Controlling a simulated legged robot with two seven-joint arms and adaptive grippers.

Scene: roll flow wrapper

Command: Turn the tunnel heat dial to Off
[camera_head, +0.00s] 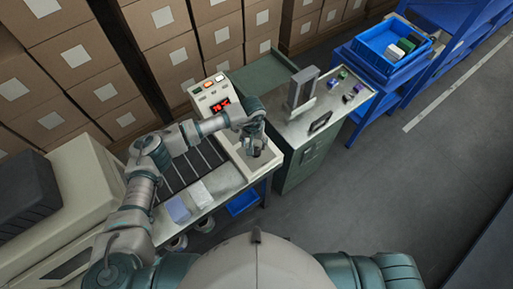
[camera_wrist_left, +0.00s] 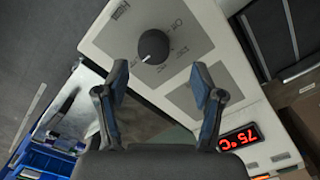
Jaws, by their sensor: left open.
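The heat dial (camera_wrist_left: 153,46) is a black round knob on a pale control panel (camera_wrist_left: 105,35) with printed grey labels. A small light mark shows at its lower edge in the left wrist view, but I cannot read its setting. My left gripper (camera_wrist_left: 158,80) is open, its two blue-padded fingers pointing at the panel. The dial lies beyond and between the fingertips, with no visible contact. In the head view, my left gripper (camera_head: 257,150) hangs over the panel and mostly hides the dial. A red display (camera_wrist_left: 239,138) seems to read 75 °C. My right gripper is out of view.
The roller conveyor (camera_head: 185,160) runs left of the panel. A green cabinet (camera_head: 303,163) with a grey upright bracket (camera_head: 301,88) stands to the right. A blue bin (camera_head: 372,42) sits farther right. Stacked cartons (camera_head: 170,50) line the back. The right floor is clear.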

